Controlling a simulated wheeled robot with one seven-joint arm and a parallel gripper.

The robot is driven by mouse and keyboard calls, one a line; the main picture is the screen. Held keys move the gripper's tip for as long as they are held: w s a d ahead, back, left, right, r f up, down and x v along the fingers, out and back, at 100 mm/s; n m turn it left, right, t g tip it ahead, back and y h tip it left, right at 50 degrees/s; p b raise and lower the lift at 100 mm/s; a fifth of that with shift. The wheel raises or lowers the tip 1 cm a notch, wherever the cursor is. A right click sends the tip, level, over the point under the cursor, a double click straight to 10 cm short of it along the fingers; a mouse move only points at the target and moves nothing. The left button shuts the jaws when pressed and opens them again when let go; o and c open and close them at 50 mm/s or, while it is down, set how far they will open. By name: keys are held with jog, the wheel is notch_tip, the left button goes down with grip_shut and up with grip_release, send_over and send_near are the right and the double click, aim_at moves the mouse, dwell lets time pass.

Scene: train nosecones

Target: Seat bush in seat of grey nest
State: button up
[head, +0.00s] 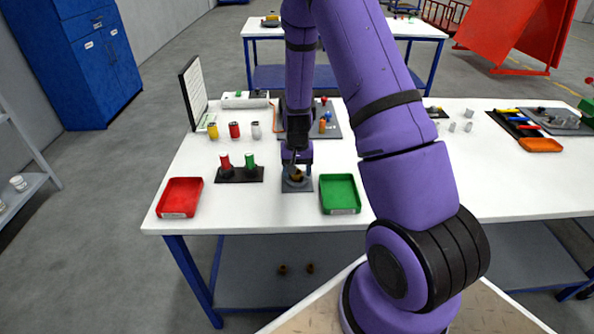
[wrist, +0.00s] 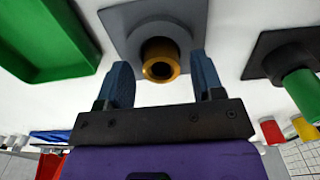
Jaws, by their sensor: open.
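The brass-coloured bush (wrist: 160,62) stands at the round grey seat of the grey nest (wrist: 128,22), with its open end facing the wrist camera. Part of it sticks out of the seat; how deep it sits is hidden. In the head view, the bush (head: 297,177) shows small and dark above the nest plate (head: 302,188), partly covered by my gripper (head: 297,161). In the wrist view, my gripper (wrist: 161,75) is open, with one blue finger on each side of the bush. Gaps show between the bush and both fingers.
A green tray (head: 340,208) stands close right of the nest. A dark stand (head: 249,176) with a red and a green post is to its left, and a red tray (head: 180,213) farther left. Several small cylinders, including a red one (head: 234,130), stand behind.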

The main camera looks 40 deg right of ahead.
notch_tip(320, 180, up, 12)
jog(key=s+a+r+n+t, duration=0.15)
jog(key=s+a+r, duration=0.25)
jog(key=r, duration=0.5)
jog(key=s+a+r+n+t, duration=0.15)
jog(key=s+a+r, duration=0.3)
jog(key=r, duration=0.55)
jog(key=s+a+r+n+t, duration=0.1)
jog(key=s+r, duration=0.3)
jog(key=s, duration=0.5)
jog(key=s+a+r+n+t, duration=0.1)
jog(key=s+a+r+n, duration=0.1)
jog(key=s+r, duration=0.3)
jog(key=s+a, duration=0.1)
jog(key=s, duration=0.3)
jog(key=shift+a+r+n, duration=0.15)
jog(key=shift+a+n, duration=0.15)
jog(key=shift+n, duration=0.1)
